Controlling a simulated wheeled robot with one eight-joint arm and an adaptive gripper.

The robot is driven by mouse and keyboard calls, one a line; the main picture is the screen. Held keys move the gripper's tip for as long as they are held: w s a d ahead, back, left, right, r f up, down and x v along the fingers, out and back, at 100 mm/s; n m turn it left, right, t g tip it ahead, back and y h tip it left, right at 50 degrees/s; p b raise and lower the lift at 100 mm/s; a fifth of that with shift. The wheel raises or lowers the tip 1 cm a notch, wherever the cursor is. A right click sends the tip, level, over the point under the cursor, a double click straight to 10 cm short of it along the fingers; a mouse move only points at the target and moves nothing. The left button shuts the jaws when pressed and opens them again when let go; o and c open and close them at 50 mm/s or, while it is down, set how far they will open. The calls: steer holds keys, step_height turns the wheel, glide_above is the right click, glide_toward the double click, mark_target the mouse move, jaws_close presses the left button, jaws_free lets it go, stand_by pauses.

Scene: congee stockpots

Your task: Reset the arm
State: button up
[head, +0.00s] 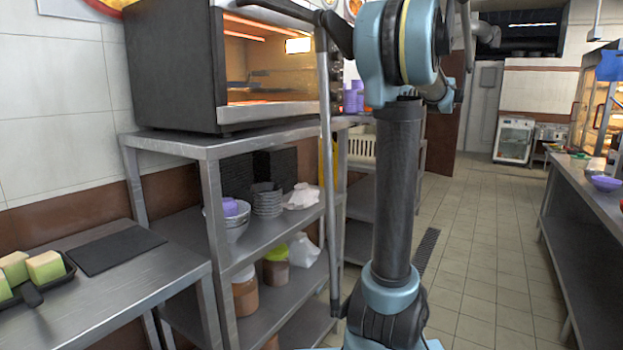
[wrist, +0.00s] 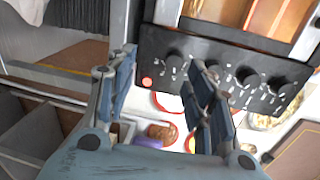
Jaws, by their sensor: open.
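My gripper (wrist: 164,62) shows in the wrist view with its two blue-grey fingers apart and nothing between them. Past the fingers is a black control panel (wrist: 225,78) with several knobs and a red button; I cannot tell the distance to it. In the head view my blue and dark grey arm stands upright right of centre, bent at the top, where it leaves the picture. The gripper cannot be made out in the head view.
A lit oven (head: 230,65) sits on a steel shelf rack (head: 185,140) left of my arm. A steel counter (head: 130,285) with a black tray (head: 48,285) is at lower left. Another counter (head: 590,195) stands at right. The tiled floor (head: 490,245) between is clear.

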steer(key=s+a+f+n+g+h, duration=0.1)
steer(key=s+a+f+g+h, duration=0.1)
steer(key=s+a+f, duration=0.35)
steer(key=s+a+f+n+g+h, duration=0.1)
steer(key=s+a+f+g+h, duration=0.15)
steer(key=s+f, duration=0.6)
steer(key=s+a+f+n+g+h, duration=0.1)
steer(key=s+a+f, duration=0.35)
steer(key=f, duration=0.45)
steer(key=s+d+f+n+g+h, duration=0.1)
steer(key=s+f+h, duration=0.3)
steer(key=s+f, duration=0.4)
steer(key=s+d+f+n+g+h, duration=0.1)
steer(key=s+d+f+n+h, duration=0.2)
steer(key=s+f, duration=0.6)
step_height(320, 180, down, 4)
steer(key=shift+s+d+f+n+h, duration=0.15)
steer(key=shift+d+f+n+h, duration=0.1)
steer(key=shift+d+n+h, duration=0.4)
steer(key=shift+d+m, duration=0.15)
steer(key=shift+m, duration=0.1)
steer(key=shift+w+f, duration=0.2)
steer(key=shift+w, duration=0.2)
